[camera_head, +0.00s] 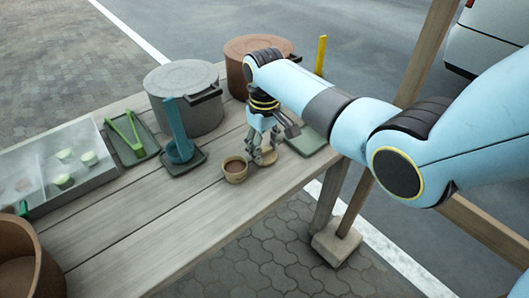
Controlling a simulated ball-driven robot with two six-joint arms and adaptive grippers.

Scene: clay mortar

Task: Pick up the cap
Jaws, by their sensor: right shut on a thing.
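No thing that is clearly a cap shows. A small tan cup (235,170) with dark brown contents stands upright near the table's front edge. My right gripper (264,158) is low over the table, just right of the cup, with its fingertips at the cup's right side. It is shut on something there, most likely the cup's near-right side. The exact contact is too small to make out. My left gripper is not in view.
Behind stand a grey lidded pot (185,95), a brown pot (255,48), a teal ladle on a dark rest (184,163) and green tongs on a tray (130,140). A clear-lidded box (65,165) stands left. The front planks are clear.

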